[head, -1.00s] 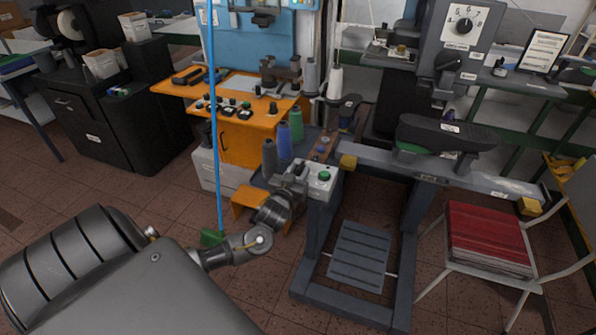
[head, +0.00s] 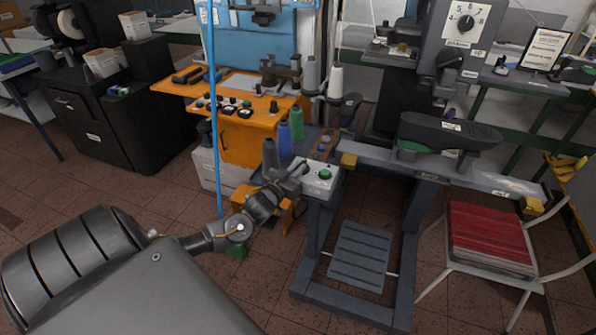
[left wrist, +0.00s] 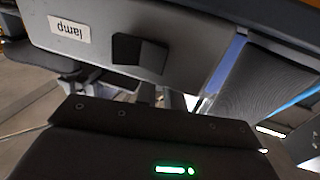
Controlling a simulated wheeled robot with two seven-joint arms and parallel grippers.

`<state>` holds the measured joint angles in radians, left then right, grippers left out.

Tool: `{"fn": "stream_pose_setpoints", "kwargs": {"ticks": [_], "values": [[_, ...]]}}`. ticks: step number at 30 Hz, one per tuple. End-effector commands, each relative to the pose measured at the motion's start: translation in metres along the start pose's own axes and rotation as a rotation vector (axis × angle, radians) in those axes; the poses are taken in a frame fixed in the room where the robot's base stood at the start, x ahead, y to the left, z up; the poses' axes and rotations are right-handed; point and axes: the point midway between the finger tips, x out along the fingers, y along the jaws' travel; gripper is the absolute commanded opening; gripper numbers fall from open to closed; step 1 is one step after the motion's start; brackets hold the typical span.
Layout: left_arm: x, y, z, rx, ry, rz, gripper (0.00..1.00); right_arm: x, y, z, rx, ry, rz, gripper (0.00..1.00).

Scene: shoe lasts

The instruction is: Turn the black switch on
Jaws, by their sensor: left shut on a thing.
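The black switch (left wrist: 140,52) shows in the left wrist view. It is a small black block on a grey panel (left wrist: 190,50), beside a white label that reads "lamp" upside down. In the head view I cannot make out the switch. My left gripper (head: 297,172) is at the left side of the grey control box (head: 322,176) with the green button. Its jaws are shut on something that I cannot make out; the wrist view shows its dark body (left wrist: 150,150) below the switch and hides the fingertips. My right gripper is not in view.
Grey, blue and green thread cones (head: 296,122) stand just behind the box. A blue pole (head: 213,110) rises left of my left gripper. The grey machine frame (head: 313,240) stands below the box, and a chair with red cushions (head: 488,238) is at the right. Floor is open at left.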

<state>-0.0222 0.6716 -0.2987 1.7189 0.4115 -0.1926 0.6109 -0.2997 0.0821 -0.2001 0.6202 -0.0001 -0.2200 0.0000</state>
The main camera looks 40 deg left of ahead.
Motion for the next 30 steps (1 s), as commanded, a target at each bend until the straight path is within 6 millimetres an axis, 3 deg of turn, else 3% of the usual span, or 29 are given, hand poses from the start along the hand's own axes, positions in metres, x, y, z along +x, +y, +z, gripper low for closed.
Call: {"fn": "stream_pose_setpoints", "kwargs": {"ticks": [15,30], "values": [[0.001,-0.007,0.0,0.001,0.001,0.276,0.0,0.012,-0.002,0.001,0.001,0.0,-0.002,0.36],[0.002,-0.008,-0.001,0.0,0.001,0.31,0.0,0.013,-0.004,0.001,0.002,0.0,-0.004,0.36]]}}
